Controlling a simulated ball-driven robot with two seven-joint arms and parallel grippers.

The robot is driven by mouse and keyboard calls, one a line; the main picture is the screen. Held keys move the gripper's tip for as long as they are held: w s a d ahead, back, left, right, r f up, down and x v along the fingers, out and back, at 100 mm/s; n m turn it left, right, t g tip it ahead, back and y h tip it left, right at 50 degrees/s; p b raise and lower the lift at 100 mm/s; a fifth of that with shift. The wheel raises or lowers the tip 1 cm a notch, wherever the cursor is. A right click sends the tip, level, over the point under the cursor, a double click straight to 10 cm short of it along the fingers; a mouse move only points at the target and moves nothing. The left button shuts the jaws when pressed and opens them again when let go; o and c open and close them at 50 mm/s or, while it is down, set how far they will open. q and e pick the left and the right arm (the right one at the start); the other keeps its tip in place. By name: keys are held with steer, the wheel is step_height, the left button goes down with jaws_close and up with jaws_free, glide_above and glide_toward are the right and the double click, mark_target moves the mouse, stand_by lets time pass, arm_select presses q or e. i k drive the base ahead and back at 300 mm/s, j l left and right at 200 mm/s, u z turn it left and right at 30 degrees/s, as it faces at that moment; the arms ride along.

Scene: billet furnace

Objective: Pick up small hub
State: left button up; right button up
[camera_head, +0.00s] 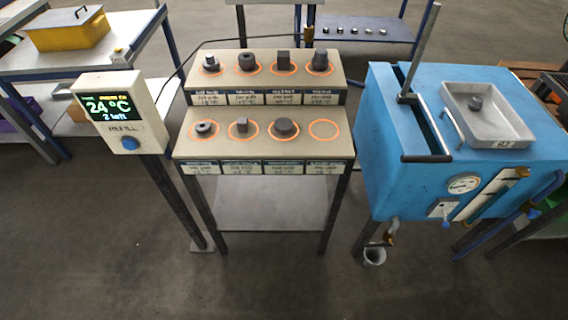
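A two-tier stand (262,148) in the middle bears dark metal parts inside orange rings. The upper tier holds a stepped part (211,63), a round part (247,62), a square block (283,60) and a larger part (321,61). The labels are too small to read, so I cannot tell which is the small hub. Neither of my grippers is in view.
A display post (122,112) at left reads 24 °C. The lower tier's rightmost ring (323,129) is empty. Floor in front is clear.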

mark_target(475, 104)
steer(key=z, duration=1.3)
steer(key=i+l+z, duration=0.15)
steer(key=i+z, duration=0.3)
steer(key=i, duration=0.15)
